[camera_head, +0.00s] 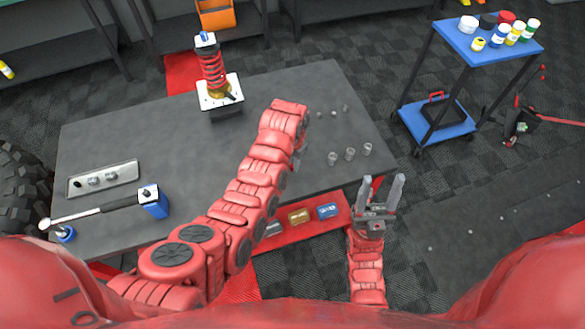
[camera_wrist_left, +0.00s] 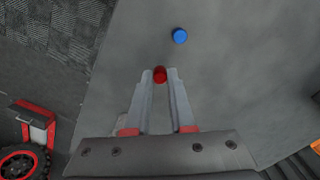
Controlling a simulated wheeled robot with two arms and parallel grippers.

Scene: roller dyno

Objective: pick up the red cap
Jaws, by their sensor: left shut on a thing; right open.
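The red cap (camera_wrist_left: 160,76) is between the fingertips of my left gripper (camera_wrist_left: 159,73) in the left wrist view. The jaws are shut on it, over the grey tabletop (camera_wrist_left: 225,80); I cannot tell whether it is touching the table. In the head view the left fingers are mostly hidden behind my own forearm, and I cannot make out the red cap there. My right gripper (camera_head: 381,192) is open and empty, beside the table's front right edge, with its fingers pointing up.
A blue cap (camera_wrist_left: 180,36) lies just beyond the red one. Several small grey pieces stand on the right of the table (camera_head: 140,130). A spring unit (camera_head: 212,75) stands at the back. A metal tray (camera_head: 104,179) and torque wrench (camera_head: 95,213) lie left. A blue cart (camera_head: 480,42) stands right.

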